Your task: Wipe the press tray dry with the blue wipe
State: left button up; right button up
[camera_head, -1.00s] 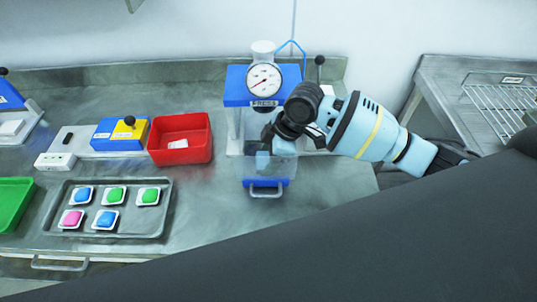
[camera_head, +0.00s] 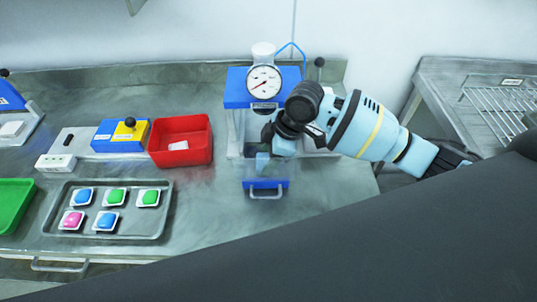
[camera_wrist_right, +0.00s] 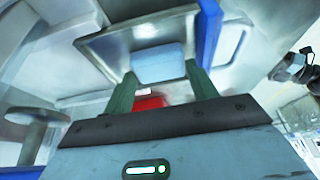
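The blue wipe (camera_head: 262,161) is a small light-blue block at the press under the round gauge. In the right wrist view the wipe (camera_wrist_right: 158,63) sits between the two green fingertips, which meet its sides, over the shiny metal press tray (camera_wrist_right: 108,46). My right gripper (camera_wrist_right: 160,70) is shut on the wipe. In the head view the right gripper (camera_head: 266,148) reaches in from the right, and its wrist hides part of the press. I cannot tell whether the wipe touches the tray floor. My left gripper is not in view.
The press (camera_head: 240,99) has a blue top, a dial gauge (camera_head: 264,81) and a blue front with a handle (camera_head: 266,195). A red bin (camera_head: 197,153) stands to its left. A metal tray (camera_head: 130,229) holds several coloured pods.

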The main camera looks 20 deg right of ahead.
jog(key=c, duration=0.3)
jog(key=shift+f, duration=0.15)
dwell(0.4)
jog(key=shift+d, duration=0.15)
jog(key=shift+s+d, duration=0.3)
jog(key=shift+d, duration=0.6)
jog(key=shift+w+a, duration=0.2)
jog(key=shift+a, duration=0.5)
jog(key=shift+w+a, duration=0.2)
jog(key=shift+a, duration=0.5)
jog(key=shift+w+a, duration=0.2)
jog(key=shift+a, duration=0.5)
jog(key=shift+s+d, duration=0.2)
jog(key=shift+d, duration=0.5)
jog(key=shift+s+d, duration=0.25)
jog(key=shift+d, duration=0.45)
jog(key=shift+s+d, duration=0.2)
jog(key=shift+d, duration=0.5)
